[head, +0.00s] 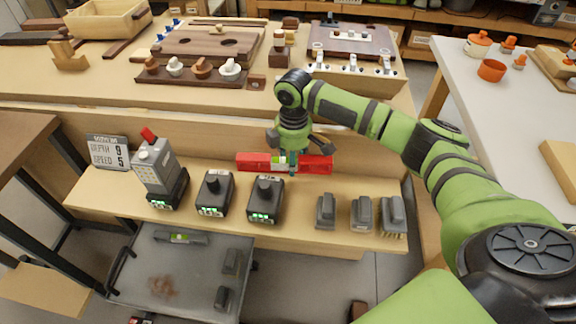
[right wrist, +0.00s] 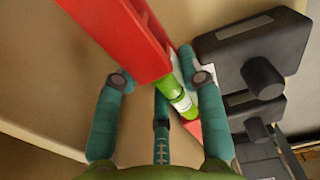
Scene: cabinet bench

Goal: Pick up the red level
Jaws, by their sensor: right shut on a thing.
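The red level (head: 255,163) is a long red bar with a green vial section near its middle. It lies lengthwise left to right at the back of the lower wooden shelf, near the upright back board. My right gripper (head: 292,163) is over its middle, shut on it. In the right wrist view the level (right wrist: 122,38) runs diagonally between the teal fingers of my right gripper (right wrist: 163,88). I cannot tell whether the level touches the shelf. My left gripper is not in view.
The lower shelf (head: 300,230) holds black chargers with green lights (head: 265,200), a grey device with a red top (head: 155,165), and grey blocks (head: 361,213) at right. A grey cart (head: 170,270) stands below. The upper bench (head: 110,80) carries wooden trays and knobs.

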